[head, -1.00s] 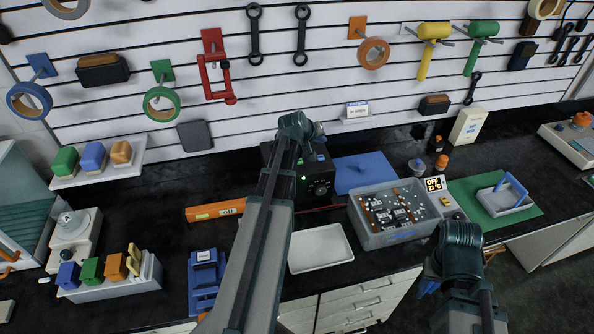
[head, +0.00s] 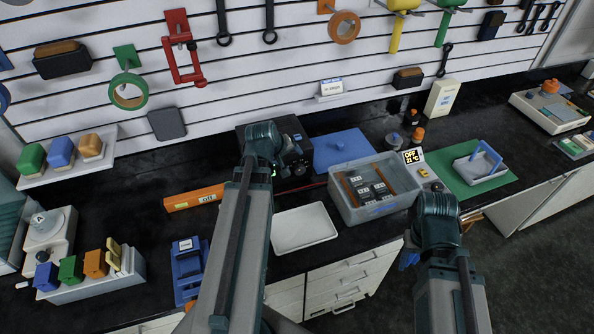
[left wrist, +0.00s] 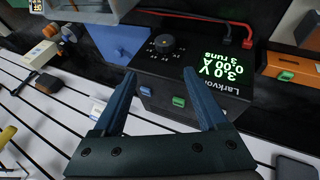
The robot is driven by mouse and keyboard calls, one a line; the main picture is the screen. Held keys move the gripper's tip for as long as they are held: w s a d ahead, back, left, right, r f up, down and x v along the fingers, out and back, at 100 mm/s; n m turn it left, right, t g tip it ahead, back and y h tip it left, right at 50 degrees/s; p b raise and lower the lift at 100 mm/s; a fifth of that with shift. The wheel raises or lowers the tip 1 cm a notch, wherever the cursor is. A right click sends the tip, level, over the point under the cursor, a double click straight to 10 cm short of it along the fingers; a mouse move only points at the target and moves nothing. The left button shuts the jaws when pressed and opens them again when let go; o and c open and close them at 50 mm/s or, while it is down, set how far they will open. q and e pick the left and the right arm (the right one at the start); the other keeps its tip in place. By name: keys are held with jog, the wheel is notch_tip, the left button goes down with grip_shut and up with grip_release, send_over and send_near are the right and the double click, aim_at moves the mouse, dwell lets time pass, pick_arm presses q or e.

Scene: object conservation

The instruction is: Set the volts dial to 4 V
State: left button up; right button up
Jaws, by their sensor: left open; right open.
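The volts dial (left wrist: 165,43) is a round black knob with marks around it, on the black power supply (left wrist: 150,75).
A blue panel (head: 343,150) lies beside the power supply. A grey bin (head: 375,215) with parts and a white tray (head: 303,240) stand in front. Red and black leads (left wrist: 228,30) plug into the supply. An orange case (head: 193,198) lies left.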

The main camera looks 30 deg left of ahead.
aim_at(298, 169)
pick_arm(q)
jog(key=shift+s+d+f, duration=0.15)
jog(key=shift+s, duration=0.25)
jog(key=shift+s+d+f, duration=0.1)
jog(key=shift+s, duration=0.25)
jog(key=shift+w, duration=0.15)
jog(key=b+x, duration=1.1)
jog(key=x, duration=0.2)
jog(key=shift+a+f+b, duration=0.15)
jog(key=shift+f+b, duration=0.15)
jog(key=shift+f, duration=0.2)
